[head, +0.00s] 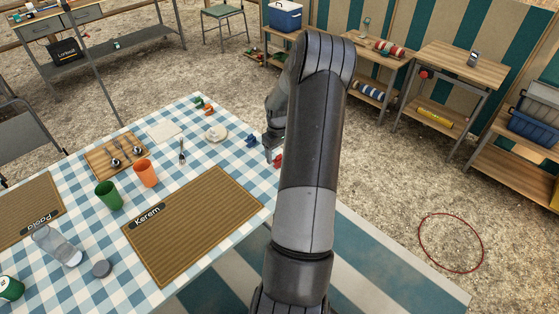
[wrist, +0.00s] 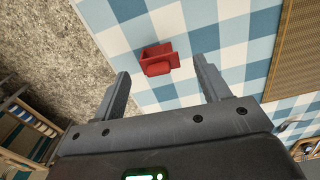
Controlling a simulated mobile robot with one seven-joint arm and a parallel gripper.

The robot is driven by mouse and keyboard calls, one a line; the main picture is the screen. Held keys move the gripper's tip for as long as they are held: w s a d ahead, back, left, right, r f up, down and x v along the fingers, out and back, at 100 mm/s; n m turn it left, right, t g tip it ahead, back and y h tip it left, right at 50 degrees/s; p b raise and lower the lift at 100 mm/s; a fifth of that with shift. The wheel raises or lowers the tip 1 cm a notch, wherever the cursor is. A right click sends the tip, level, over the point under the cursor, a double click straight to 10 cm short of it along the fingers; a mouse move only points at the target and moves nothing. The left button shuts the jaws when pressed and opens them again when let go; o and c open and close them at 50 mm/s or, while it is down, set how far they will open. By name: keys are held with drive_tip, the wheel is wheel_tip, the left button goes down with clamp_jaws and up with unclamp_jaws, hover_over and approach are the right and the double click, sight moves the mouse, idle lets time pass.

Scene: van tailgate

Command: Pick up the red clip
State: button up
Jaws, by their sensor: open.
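The red clip (wrist: 160,59) lies on the blue-and-white checked tablecloth in the wrist view, just beyond and between the fingertips. My gripper (wrist: 162,78) is open and empty, with one finger on each side of the clip's line and the clip apart from both. In the head view the red clip (head: 277,160) shows as a small red spot near the table's right edge, partly hidden by my arm. My gripper (head: 270,152) is beside it there, partly behind my arm.
A blue clip-like item (head: 251,140) lies close to my gripper. The table edge is close to the clip.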

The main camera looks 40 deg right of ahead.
wheel_tip(320, 180, down, 2)
drive_tip(key=shift+f, duration=0.1)
drive_tip(key=shift+c, duration=0.4)
drive_tip(key=c, duration=1)
